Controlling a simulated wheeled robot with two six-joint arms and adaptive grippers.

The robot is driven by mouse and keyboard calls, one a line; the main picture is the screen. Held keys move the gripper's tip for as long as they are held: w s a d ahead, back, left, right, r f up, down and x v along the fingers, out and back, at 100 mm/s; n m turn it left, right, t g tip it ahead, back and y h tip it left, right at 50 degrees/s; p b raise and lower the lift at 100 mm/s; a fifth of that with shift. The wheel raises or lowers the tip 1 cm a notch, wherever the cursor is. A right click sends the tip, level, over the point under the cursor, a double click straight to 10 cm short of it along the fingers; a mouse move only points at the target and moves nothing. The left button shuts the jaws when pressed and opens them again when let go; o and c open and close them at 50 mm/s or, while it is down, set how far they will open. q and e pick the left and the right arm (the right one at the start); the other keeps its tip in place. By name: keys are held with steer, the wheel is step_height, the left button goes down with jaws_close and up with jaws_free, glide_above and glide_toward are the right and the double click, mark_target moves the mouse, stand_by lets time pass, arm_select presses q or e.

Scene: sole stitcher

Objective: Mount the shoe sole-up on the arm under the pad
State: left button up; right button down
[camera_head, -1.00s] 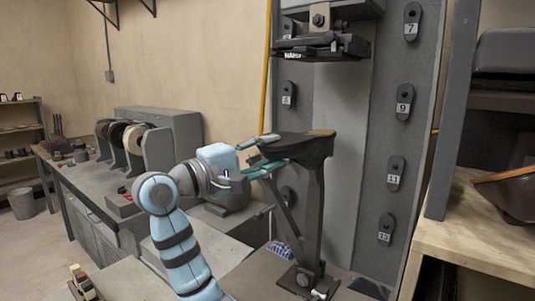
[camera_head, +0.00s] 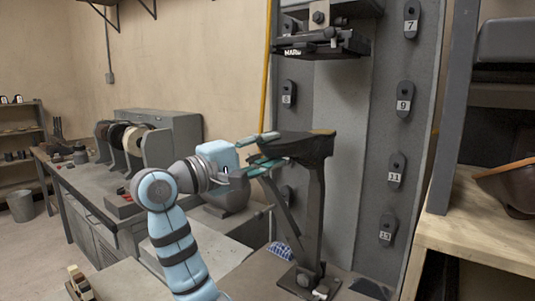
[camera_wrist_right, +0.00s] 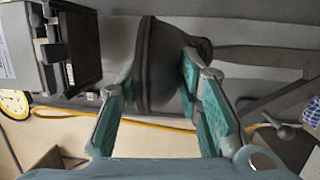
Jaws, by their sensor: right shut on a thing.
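A dark shoe (camera_head: 312,147) lies sole-up, roughly level, at the top of the grey upright arm (camera_head: 316,215). Contact between shoe and arm is hard to make out. The black pad (camera_head: 322,46) hangs above with a clear gap. My right gripper (camera_head: 265,151) comes from the left and is shut on the near end of the shoe, one finger above and one below. In the right wrist view the shoe (camera_wrist_right: 160,65) sits between the teal fingers (camera_wrist_right: 163,100), and the pad (camera_wrist_right: 70,50) is at left. My left gripper is out of view.
Numbered dark plates (camera_head: 404,98) hang on the grey panel behind. A wooden shelf (camera_head: 490,225) with a brown bowl-like object (camera_head: 512,190) stands at right. A bench with brush wheels (camera_head: 128,140) is at left. The space between shoe and pad is free.

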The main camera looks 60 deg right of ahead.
stand_by(0.4)
steer(key=shift+f+b, duration=0.1)
steer(key=shift+b, duration=0.35)
steer(key=c, duration=1.1)
jaws_free()
steer(key=shift+o, duration=0.2)
